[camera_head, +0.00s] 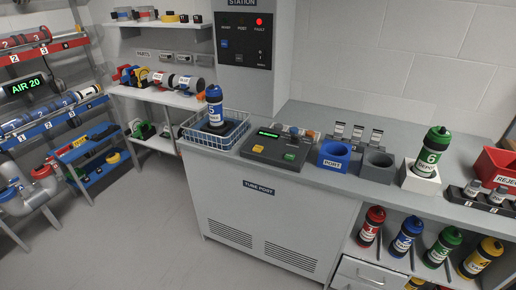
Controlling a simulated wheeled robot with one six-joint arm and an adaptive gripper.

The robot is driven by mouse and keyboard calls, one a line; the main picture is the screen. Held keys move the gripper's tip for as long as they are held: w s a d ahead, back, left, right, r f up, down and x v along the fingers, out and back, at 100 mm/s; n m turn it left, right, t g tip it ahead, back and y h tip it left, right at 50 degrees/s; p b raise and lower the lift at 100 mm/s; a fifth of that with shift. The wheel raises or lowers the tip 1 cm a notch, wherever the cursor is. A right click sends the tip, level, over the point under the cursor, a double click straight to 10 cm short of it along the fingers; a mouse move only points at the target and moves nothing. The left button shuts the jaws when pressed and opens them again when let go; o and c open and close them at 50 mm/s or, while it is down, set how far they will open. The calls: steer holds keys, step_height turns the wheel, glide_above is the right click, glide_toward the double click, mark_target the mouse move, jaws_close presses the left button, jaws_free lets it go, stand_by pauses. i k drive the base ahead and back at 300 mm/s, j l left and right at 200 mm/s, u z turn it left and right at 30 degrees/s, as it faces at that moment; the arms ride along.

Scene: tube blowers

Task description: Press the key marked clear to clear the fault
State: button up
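A dark wall panel (244,40) under the word STATION hangs on the grey column at the back. A red lamp (259,22) is lit at its upper right, above a label that seems to read FAULT. A small blue key (224,43) sits at the panel's left; its marking is too small to read. A grey console (277,147) with a lit green display stands on the counter. I cannot tell which key is marked clear. My gripper is not in view.
A wire basket (238,134) with a blue-capped carrier (214,104) stands left of the console. A blue holder marked PORT (333,155) and an empty grey holder (377,167) stand right. A green carrier (430,153) stands in a white block. Floor at lower left is clear.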

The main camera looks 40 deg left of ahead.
mark_target(257, 148)
steer(key=i+j+u, duration=0.1)
steer(key=j+u, duration=0.15)
steer(key=j, duration=0.2)
steer(key=i+j+u, duration=0.2)
steer(key=j, duration=0.2)
steer(key=i+j+u, duration=0.1)
steer(key=j+u, duration=0.15)
steer(key=j, duration=0.2)
steer(key=i+j+u, duration=0.45)
steer(key=j, duration=0.2)
